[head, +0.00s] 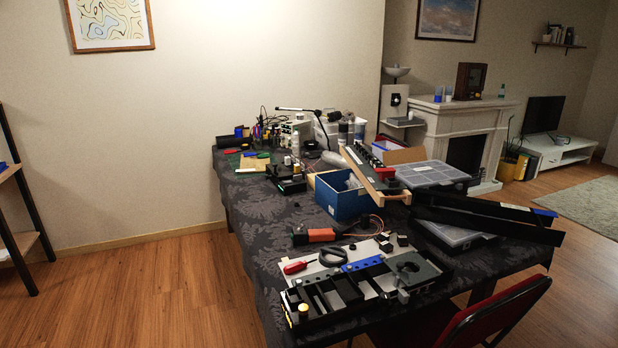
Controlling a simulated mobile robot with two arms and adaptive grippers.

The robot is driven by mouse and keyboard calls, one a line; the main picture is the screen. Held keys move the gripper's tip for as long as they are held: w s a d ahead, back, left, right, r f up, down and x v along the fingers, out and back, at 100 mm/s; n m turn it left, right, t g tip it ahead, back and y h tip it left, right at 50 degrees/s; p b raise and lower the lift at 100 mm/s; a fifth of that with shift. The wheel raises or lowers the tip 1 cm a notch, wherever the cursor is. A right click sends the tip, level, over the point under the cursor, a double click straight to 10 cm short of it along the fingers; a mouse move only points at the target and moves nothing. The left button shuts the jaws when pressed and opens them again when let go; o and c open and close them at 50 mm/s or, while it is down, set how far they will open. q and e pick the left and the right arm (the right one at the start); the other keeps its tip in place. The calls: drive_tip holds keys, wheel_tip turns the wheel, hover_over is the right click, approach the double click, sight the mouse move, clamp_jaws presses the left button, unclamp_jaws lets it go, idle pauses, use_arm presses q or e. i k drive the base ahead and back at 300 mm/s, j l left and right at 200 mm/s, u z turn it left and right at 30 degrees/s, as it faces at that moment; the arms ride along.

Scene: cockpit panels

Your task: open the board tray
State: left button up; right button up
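I cannot tell for certain which thing is the board tray. A black compartmented tray (343,297) lies at the near edge of the cloth-covered table, with a blue strip (362,264) and a round-holed part (411,268) by it. A flat case with a clear lid (432,173) sits at the table's right side, its lid apparently down. Another flat grey case (452,234) lies nearer, partly hidden under long black bars (485,213). Neither of my grippers is in view.
The table (265,243) is crowded: a blue box (345,201), a long wooden-edged rack (366,176), an orange-handled tool (322,235) and red-handled tool (295,267). A red chair (470,325) stands at the near right. The floor (150,290) left of the table is clear.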

sight(275, 176)
drive_tip(key=i+j+z, duration=0.15)
drive_tip(key=z, duration=0.35)
drive_tip(key=i+j+z, duration=0.15)
drive_tip(key=z, duration=0.3)
drive_tip(key=j+z, duration=0.5)
drive_tip(key=i+j, duration=0.1)
drive_tip(key=j, duration=0.4)
drive_tip(key=i+j, duration=0.1)
drive_tip(key=j, duration=0.4)
drive_tip(key=i+j, duration=0.1)
drive_tip(key=j, duration=0.4)
drive_tip(key=i+j, duration=0.1)
drive_tip(key=j, duration=0.4)
drive_tip(key=i+j, duration=0.15)
drive_tip(key=j, duration=0.35)
drive_tip(key=i+j, duration=0.1)
drive_tip(key=j, duration=0.4)
